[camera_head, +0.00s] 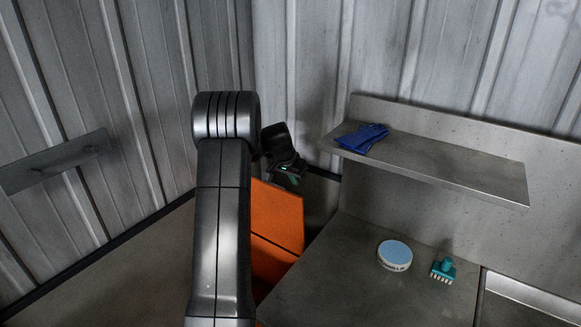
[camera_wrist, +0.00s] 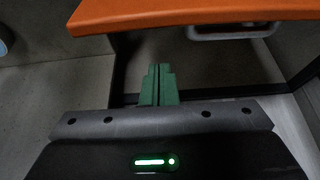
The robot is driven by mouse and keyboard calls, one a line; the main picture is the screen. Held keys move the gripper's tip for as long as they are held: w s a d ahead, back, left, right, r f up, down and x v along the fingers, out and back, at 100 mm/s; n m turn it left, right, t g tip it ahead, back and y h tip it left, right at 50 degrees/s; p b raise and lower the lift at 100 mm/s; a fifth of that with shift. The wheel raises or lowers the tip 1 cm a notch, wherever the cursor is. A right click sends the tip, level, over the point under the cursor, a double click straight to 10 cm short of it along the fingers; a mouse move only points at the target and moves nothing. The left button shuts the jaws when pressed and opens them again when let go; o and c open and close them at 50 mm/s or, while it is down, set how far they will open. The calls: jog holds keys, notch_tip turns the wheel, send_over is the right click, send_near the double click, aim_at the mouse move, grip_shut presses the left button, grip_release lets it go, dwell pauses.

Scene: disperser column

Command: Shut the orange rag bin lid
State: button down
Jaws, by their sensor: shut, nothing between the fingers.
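The orange rag bin (camera_head: 268,266) stands in the corner left of the bench, partly hidden behind my arm. An orange panel, which looks like its lid (camera_head: 277,212), shows above a dark line; how far open it is I cannot tell. In the wrist view the orange panel (camera_wrist: 190,14) crosses the top as a slab edge, with dark space below it. My gripper (camera_head: 290,181) is at the panel's upper edge in the head view. In the wrist view its green fingers (camera_wrist: 158,70) are together and empty, just below the orange edge; contact is not clear.
A steel bench (camera_head: 345,275) to the right holds a round blue-topped tub (camera_head: 395,254) and a teal brush (camera_head: 443,269). A shelf (camera_head: 455,168) above carries blue gloves (camera_head: 362,138). Corrugated walls close the corner. A small wall shelf (camera_head: 55,162) is at left.

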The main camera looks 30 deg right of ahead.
jog(key=a, duration=0.1)
jog(key=s+a, duration=0.1)
jog(key=s+a+p, duration=0.1)
jog(key=shift+a+f, duration=0.2)
jog(key=shift+f, duration=0.15)
jog(key=shift+f+b, duration=0.15)
jog(key=shift+b, duration=0.15)
